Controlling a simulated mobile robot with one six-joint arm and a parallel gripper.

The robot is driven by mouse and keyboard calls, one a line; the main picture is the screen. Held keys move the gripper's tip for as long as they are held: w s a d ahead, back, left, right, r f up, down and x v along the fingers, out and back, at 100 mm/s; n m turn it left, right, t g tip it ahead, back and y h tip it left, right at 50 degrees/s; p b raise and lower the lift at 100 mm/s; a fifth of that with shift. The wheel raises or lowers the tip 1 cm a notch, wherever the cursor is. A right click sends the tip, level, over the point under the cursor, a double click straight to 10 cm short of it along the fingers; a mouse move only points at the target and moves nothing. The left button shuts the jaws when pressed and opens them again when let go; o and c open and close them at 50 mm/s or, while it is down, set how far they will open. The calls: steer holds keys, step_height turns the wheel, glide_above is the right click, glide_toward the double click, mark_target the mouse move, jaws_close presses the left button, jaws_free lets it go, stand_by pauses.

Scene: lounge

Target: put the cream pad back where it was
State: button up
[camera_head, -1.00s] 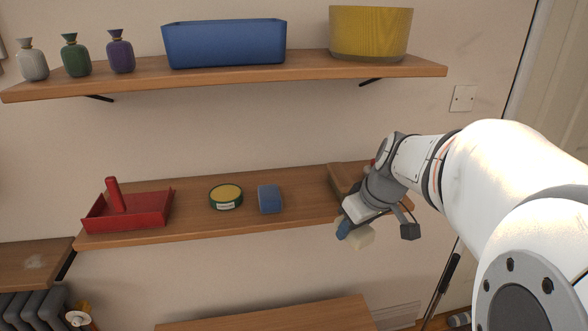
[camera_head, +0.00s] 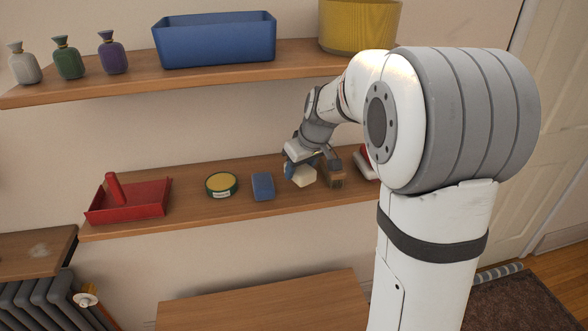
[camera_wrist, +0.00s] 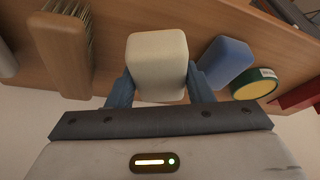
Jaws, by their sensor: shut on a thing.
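The cream pad (camera_head: 303,176) is between the fingers of my gripper (camera_head: 296,170), over the lower shelf (camera_head: 225,209), just right of the blue pad (camera_head: 263,186). In the wrist view the cream pad (camera_wrist: 158,66) is gripped between two blue fingers, with my gripper (camera_wrist: 160,88) shut on it. The blue pad (camera_wrist: 226,64) shows close beside it there. The pad seems at or just above the shelf top; I cannot tell whether it touches.
A wooden brush (camera_wrist: 69,45) lies on the other side of the pad; it also shows in the head view (camera_head: 334,175). A round green-and-yellow tin (camera_head: 222,185) and a red tray (camera_head: 130,202) stand further left. The upper shelf (camera_head: 120,84) holds a blue bin (camera_head: 215,42).

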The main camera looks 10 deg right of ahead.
mark_target(297, 176)
steer(key=shift+w+a+p, duration=0.3)
steer(key=shift+w, duration=0.25)
steer(key=shift+f+p, duration=0.3)
steer(key=shift+f, duration=1.45)
steer(key=shift+f, duration=0.15)
steer(key=o, duration=0.9)
